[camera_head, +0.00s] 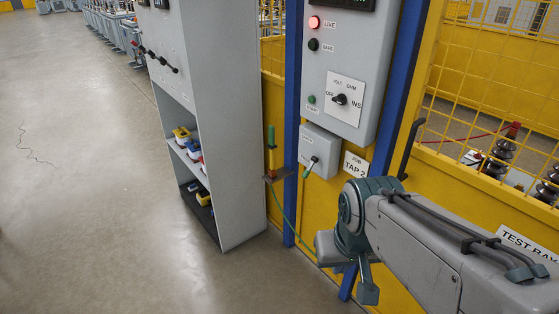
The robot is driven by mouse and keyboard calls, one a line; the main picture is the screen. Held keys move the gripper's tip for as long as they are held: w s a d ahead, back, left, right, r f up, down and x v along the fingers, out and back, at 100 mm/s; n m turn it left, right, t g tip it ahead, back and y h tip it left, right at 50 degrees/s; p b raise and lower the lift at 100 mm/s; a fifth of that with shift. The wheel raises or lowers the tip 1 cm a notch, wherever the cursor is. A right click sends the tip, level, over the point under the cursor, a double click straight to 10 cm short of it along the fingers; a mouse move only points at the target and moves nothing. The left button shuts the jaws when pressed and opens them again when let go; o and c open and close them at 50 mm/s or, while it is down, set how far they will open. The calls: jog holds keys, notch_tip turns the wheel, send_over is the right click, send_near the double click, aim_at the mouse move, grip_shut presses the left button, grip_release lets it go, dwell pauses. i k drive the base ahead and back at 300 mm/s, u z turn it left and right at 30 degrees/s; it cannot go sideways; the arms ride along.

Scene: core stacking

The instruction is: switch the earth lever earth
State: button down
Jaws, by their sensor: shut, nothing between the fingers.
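A small grey box (320,151) hangs under the grey control panel (346,60). I cannot read a label saying earth. A long black handle (411,148) stands up at the right, beside the fence and behind my arm. What appears to be my gripper (368,294) hangs low, below the panel and apart from the box and handle. It is shut and empty. My arm's wrist partly hides the area below the job label.
A rod with green, yellow and red parts (271,150) stands in a bracket left of the blue post (292,120). A grey shelf cabinet (229,130) stands further left. Yellow mesh fence (480,70) closes the right side. Open floor (90,190) lies at left.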

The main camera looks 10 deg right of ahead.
aim_at(313, 160)
jog(key=z, duration=0.15)
jog(key=i, duration=0.95)
jog(key=z, duration=0.5)
